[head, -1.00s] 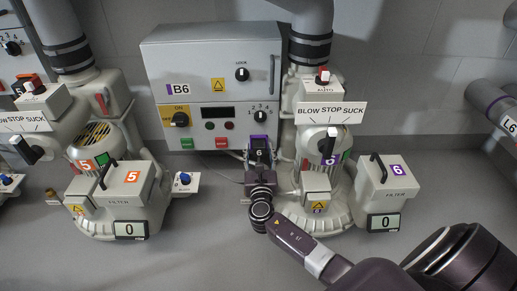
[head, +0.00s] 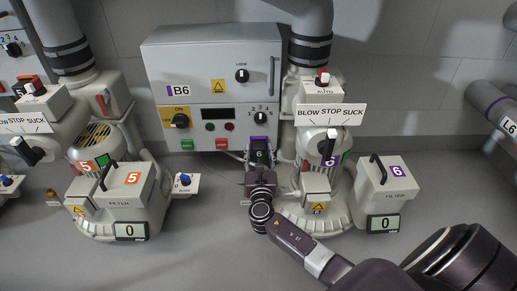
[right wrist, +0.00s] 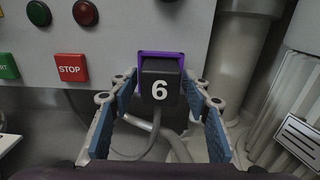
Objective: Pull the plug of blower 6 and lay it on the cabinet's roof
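The black plug marked 6 (right wrist: 160,88) sits in a purple-rimmed socket at the lower right of the grey cabinet B6 (head: 212,60). It also shows in the head view (head: 259,155), with a cable below it. My right gripper (head: 259,173) is in front of the socket. In the right wrist view its two blue-padded fingers (right wrist: 161,97) are spread, one on each side of the plug, with narrow gaps. The cabinet's roof (head: 210,33) is the bare top face, seen at a slant. My left gripper is in neither view.
Blower 6 (head: 325,175) and its filter box (head: 386,195) stand close on the right of the plug. Red STOP (right wrist: 71,68) and green START buttons are left of the plug.

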